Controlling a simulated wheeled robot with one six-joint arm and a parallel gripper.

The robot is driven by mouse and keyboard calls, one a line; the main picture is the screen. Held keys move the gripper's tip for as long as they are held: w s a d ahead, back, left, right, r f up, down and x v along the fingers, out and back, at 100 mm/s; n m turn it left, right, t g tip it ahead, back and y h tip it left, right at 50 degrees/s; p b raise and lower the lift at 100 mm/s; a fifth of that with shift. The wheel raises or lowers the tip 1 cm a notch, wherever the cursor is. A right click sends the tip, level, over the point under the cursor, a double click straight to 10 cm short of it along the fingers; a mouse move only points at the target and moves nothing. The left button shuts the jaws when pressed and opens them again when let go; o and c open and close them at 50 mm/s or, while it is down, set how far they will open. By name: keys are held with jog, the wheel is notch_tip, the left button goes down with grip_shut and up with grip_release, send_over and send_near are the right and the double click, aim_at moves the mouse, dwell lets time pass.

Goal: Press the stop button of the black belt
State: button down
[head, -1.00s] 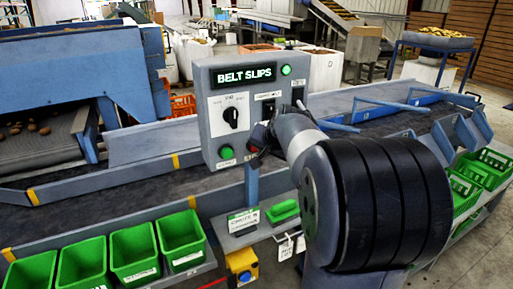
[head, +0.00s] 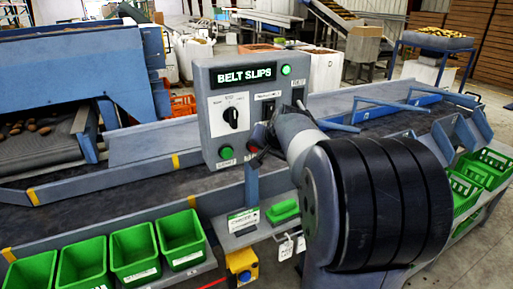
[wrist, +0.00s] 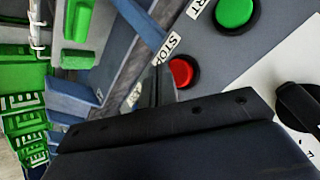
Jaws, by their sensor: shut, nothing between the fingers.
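The grey control panel (head: 214,135) stands over the black belt (head: 90,215). Its red stop button (wrist: 181,72), beside a STOP label (wrist: 168,48), is uncovered in the wrist view. In the head view the red button (head: 252,148) is partly hidden by my gripper (head: 261,150). The green start button (wrist: 235,12) is above and right of it in the wrist view, and left of it in the head view (head: 226,153). My gripper (wrist: 160,84) is shut and empty, with its tip close beside the red button. I cannot tell whether they touch.
Green bins (head: 133,252) line the front. A yellow box with a blue button (head: 242,266) hangs below.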

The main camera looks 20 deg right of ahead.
jog(key=shift+w, duration=0.1)
dwell(0.3)
jog(key=shift+w, duration=0.35)
jog(key=shift+w+p, duration=0.4)
jog(key=shift+w, duration=0.1)
dwell(0.7)
jog(key=shift+s, duration=0.15)
jog(key=shift+s+b, duration=0.45)
jog(key=shift+s, duration=0.3)
jog(key=shift+s, duration=0.1)
jog(key=s+b, duration=0.2)
jog(key=s, duration=0.2)
jog(key=shift+s, duration=0.4)
